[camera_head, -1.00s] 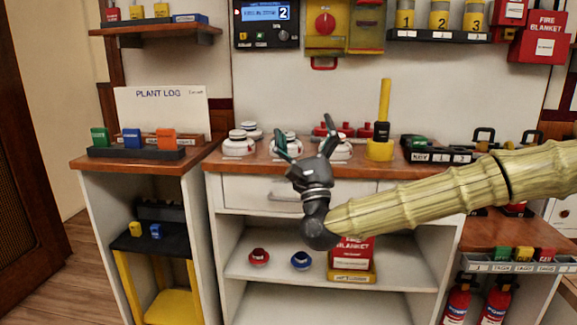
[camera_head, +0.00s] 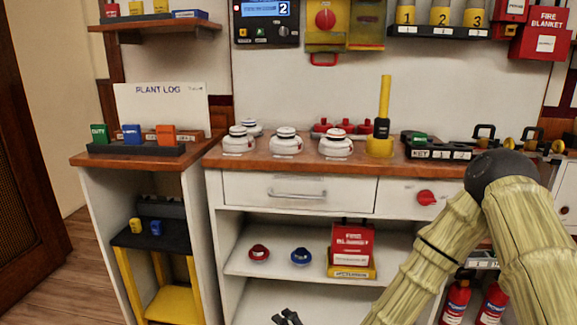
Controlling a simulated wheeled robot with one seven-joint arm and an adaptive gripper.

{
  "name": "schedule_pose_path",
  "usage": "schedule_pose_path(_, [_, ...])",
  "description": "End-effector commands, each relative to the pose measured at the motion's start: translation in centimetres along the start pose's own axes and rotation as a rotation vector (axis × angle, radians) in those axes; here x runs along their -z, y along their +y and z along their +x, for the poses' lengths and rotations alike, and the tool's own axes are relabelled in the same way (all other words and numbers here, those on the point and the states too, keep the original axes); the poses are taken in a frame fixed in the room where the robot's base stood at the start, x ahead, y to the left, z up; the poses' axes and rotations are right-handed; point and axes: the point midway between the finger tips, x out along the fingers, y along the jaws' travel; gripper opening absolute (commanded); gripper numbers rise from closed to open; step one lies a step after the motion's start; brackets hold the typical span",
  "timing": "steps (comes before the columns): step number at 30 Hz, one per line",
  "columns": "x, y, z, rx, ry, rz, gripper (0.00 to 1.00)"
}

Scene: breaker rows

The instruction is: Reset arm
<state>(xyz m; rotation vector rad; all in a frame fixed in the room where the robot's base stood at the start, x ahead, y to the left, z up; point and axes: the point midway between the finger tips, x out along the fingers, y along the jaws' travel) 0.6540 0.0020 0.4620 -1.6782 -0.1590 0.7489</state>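My arm (camera_head: 440,235) is covered in a tan, ribbed sleeve with a dark round joint. It is folded at the right side, with the joint in front of the right end of the counter. Only the tips of my gripper (camera_head: 287,318) show at the bottom edge, in front of the lower shelf. The rest of the gripper is cut off below the frame or hidden, so I cannot see whether it is open. Nothing shows in it.
The wooden counter (camera_head: 300,167) carries several white round devices (camera_head: 286,140) and a yellow post (camera_head: 384,105). Fire extinguishers (camera_head: 456,302) stand at lower right. A panel (camera_head: 266,24) hangs above.

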Motion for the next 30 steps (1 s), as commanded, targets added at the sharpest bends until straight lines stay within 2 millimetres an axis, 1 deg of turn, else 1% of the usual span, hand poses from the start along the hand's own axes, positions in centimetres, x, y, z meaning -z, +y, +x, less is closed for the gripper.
schedule_pose_path(1, [-0.5, 3.0, -0.8, -0.069, -0.015, -0.048, 0.94])
schedule_pose_path(2, [-0.8, 4.6, -1.3, -0.108, -0.026, -0.078, 0.94])
schedule_pose_path(3, [-1.1, 6.8, -2.1, -0.159, -0.04, -0.12, 0.94])
schedule_pose_path(5, [-1.5, 10.0, -3.4, -0.237, -0.064, -0.181, 0.94])
schedule_pose_path(6, [-1.7, 12.0, -4.4, -0.288, -0.083, -0.221, 0.94])
schedule_pose_path(8, [-2.0, 15.1, -6.1, -0.365, -0.114, -0.282, 0.94])
schedule_pose_path(9, [-2.2, 17.0, -7.3, -0.417, -0.137, -0.322, 0.94])
schedule_pose_path(11, [-2.4, 19.9, -9.3, -0.491, -0.175, -0.382, 0.94])
schedule_pose_path(12, [-2.4, 21.7, -10.7, -0.542, -0.201, -0.421, 0.94])
schedule_pose_path(14, [-2.5, 24.3, -13.0, -0.616, -0.245, -0.479, 0.94])
schedule_pose_path(15, [-2.5, 25.9, -14.6, -0.665, -0.276, -0.517, 0.94])
schedule_pose_path(17, [-2.5, 28.0, -16.9, -0.731, -0.322, -0.567, 0.94])
schedule_pose_path(18, [-2.5, 29.3, -18.4, -0.771, -0.354, -0.598, 0.94])
schedule_pose_path(21, [-2.2, 31.6, -21.7, -0.857, -0.421, -0.66, 0.94])
schedule_pose_path(24, [-2.0, 33.5, -24.6, -0.928, -0.484, -0.711, 0.94])
schedule_pose_path(30, [-1.5, 36.1, -30.1, -1.048, -0.605, -0.793, 0.94])
